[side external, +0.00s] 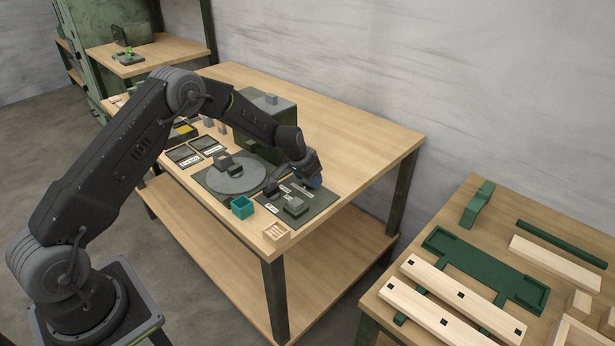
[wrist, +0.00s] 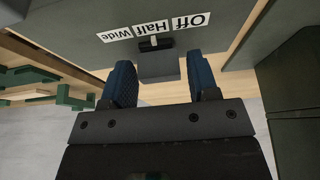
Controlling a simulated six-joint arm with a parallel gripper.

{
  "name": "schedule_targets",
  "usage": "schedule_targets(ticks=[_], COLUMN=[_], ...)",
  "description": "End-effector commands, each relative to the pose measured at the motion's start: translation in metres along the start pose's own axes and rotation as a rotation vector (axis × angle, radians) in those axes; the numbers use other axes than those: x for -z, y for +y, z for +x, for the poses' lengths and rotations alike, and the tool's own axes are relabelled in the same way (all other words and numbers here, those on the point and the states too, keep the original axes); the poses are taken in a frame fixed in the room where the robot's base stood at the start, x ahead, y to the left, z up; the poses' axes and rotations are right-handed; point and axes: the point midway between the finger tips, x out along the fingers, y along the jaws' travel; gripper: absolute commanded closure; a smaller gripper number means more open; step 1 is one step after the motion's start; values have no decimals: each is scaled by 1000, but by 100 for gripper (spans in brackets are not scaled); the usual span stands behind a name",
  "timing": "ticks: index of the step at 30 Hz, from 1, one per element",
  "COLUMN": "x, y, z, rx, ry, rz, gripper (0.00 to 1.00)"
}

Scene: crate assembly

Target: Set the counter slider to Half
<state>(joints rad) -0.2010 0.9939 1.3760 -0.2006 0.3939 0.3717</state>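In the wrist view the labels Off (wrist: 199,20), Half (wrist: 150,30) and Wide (wrist: 116,36) appear upside down in a row on a grey panel (wrist: 80,20). A short dark slot (wrist: 155,43) lies beside the Half label. Contact is not visible. In the side view my gripper (side external: 312,182) is low over the dark panel (side external: 318,203).
A grey round turntable (side external: 225,184) stands left of the panel. A teal box (side external: 242,208) and a small wooden crate (side external: 276,234) sit near the table's front edge. A dark green cabinet (side external: 258,125) stands behind. The table's right rear part (side external: 360,135) is clear.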

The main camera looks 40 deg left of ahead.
Motion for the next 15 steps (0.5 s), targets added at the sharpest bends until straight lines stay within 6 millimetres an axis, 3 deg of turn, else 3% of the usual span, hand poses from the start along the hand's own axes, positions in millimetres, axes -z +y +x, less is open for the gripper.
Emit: schedule_targets(ticks=[3, 11, 15], x=[0, 0, 1], y=[0, 0, 0], z=[0, -1, -13], rx=[0, 0, 1], ry=[0, 1, 3], rz=[0, 0, 0], gripper=[34, 34, 34])
